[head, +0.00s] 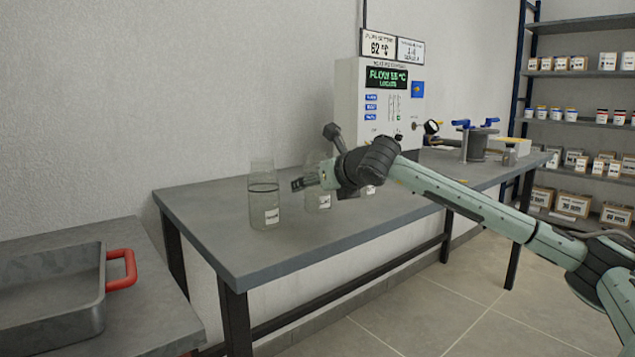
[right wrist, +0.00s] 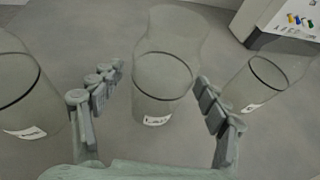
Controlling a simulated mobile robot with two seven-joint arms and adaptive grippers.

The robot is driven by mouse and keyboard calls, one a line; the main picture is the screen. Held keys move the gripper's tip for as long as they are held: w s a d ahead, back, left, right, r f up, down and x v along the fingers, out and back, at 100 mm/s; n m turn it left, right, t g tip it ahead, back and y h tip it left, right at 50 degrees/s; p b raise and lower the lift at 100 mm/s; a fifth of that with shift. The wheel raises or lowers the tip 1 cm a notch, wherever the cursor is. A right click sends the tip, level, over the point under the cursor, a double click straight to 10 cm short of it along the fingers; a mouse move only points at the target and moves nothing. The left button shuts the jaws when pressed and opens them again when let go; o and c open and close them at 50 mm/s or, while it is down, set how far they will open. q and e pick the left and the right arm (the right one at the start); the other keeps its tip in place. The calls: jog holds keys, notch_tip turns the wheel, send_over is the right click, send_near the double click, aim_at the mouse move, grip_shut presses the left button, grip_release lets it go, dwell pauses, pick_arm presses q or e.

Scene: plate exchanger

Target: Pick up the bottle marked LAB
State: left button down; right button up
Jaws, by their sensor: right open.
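Three clear glass bottles with dark rings and small white labels stand upright on the grey workbench (head: 350,222). The left bottle (head: 264,205) is in plain view; the middle bottle (head: 318,200) is partly covered by my right gripper (head: 302,183); the right bottle (head: 369,189) is mostly hidden by my arm. In the right wrist view, my right gripper (right wrist: 157,88) is open, with the middle bottle (right wrist: 162,85) between its fingers and gaps on both sides. The left bottle (right wrist: 18,85) and right bottle (right wrist: 265,80) flank it. My left gripper is out of view.
A control box (head: 345,105) with a display stands at the bench's back. A tray with a red handle (head: 122,268) sits on a lower table at left. The bench's front left is clear.

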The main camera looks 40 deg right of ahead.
jog(key=shift+w+f, duration=0.15)
jog(key=shift+w, duration=0.2)
jog(key=shift+c, duration=0.5)
jog(key=c, duration=1.2)
